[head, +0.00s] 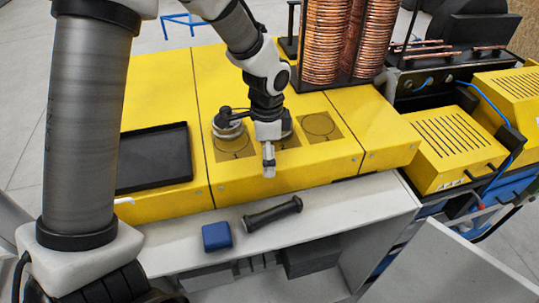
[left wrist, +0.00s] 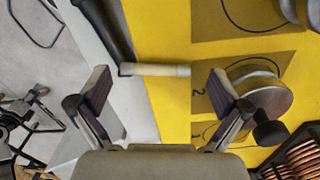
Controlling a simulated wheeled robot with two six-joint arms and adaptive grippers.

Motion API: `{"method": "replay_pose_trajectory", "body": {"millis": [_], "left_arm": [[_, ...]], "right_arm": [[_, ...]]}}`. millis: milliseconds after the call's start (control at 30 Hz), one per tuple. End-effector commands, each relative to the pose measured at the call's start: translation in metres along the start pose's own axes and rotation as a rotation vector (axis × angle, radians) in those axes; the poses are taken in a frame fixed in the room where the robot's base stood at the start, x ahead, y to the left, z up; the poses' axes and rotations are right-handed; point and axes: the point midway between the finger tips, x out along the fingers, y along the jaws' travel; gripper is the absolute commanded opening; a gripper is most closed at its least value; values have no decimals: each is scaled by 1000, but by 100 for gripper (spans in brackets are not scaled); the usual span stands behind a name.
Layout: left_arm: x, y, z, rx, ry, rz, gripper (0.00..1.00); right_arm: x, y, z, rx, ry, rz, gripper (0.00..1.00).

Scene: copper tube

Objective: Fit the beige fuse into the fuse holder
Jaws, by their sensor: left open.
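A beige rod, likely the fuse (left wrist: 157,69), shows in the left wrist view between my two fingertips, with a clear gap on both sides. Its left end appears beside the end of the black handle (left wrist: 103,28); I cannot tell whether they touch. My left gripper (left wrist: 160,88) is open, and in the head view it (head: 268,165) points down at the front edge of the yellow bench (head: 240,184). I cannot make out the fuse for sure in the head view, nor its height below the fingers. I cannot identify the fuse holder for sure. My right gripper is not in view.
A blue block (head: 216,236) and the black handle (head: 271,212) lie on the pale shelf (head: 345,206). A black tray (head: 153,158), round metal discs (head: 227,130) and copper coils (head: 325,45) stand on the bench. The shelf's right part is clear.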

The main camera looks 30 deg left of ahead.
Motion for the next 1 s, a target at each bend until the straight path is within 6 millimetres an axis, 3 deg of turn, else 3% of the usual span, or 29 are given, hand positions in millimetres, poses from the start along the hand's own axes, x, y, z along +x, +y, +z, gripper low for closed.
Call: {"method": "replay_pose_trajectory", "body": {"millis": [233,267,400,600,867,933,967,1000], "left_arm": [[8,0,0,-1,1,-1,100],[8,0,0,-1,1,-1,96],[8,0,0,-1,0,-1,49],[9,1,0,-1,-1,1,42],[8,1,0,-1,-1,2,42],[6,0,0,0,-1,0,35],[4,0,0,0,-1,0,23],[1,0,0,0,0,-1,0]], "right_arm": [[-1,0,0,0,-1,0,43],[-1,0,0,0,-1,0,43],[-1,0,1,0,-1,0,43],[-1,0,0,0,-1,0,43],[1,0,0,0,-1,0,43],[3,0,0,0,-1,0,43],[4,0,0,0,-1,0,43],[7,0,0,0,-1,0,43]]}}
